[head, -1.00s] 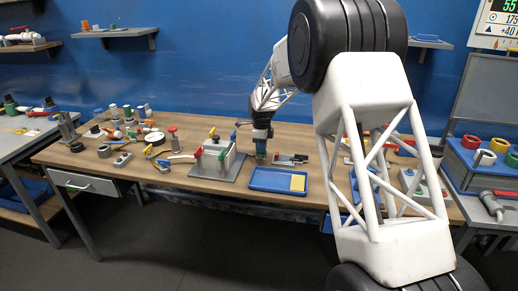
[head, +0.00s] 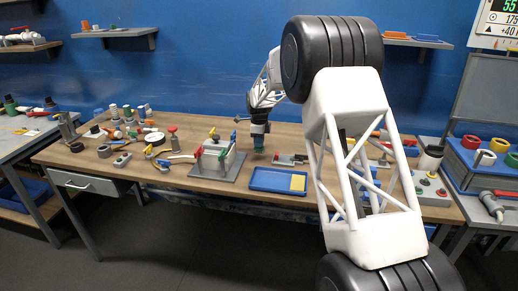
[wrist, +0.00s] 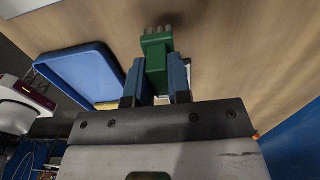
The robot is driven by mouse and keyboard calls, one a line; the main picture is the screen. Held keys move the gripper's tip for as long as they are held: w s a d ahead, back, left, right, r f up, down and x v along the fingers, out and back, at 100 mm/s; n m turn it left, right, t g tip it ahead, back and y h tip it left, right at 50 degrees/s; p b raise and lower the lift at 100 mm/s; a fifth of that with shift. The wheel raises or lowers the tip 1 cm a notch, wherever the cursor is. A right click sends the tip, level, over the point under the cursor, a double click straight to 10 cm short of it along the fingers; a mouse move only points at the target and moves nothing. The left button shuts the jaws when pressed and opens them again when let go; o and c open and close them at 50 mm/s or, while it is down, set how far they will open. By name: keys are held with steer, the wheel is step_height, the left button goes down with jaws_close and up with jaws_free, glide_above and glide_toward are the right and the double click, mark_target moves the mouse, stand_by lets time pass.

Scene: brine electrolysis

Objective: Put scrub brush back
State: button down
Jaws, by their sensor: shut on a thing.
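A green scrub brush (wrist: 157,50) with pale bristle tufts at its far end is held between the blue fingers of my gripper (wrist: 156,82) in the wrist view. In the head view my gripper (head: 258,143) points down over the table behind the blue tray, with the brush mostly hidden at its tip. I cannot tell whether the brush touches the table. The blue tray (head: 262,187) lies near the front edge with a yellow sponge (head: 298,182) at its right end. The tray also shows at the left of the wrist view (wrist: 88,58).
Small tools (head: 290,159) lie right of my gripper. A control box (head: 430,188) stands at the right end. The wall rises behind.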

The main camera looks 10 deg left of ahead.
steer(key=shift+f, duration=1.7)
steer(key=shift+f, duration=0.15)
steer(key=c, duration=1.1)
jaws_free()
steer(key=shift+o, duration=0.2)
step_height(320, 180, up, 12)
steer(key=shift+r, duration=0.2)
steer(key=shift+d, duration=0.1)
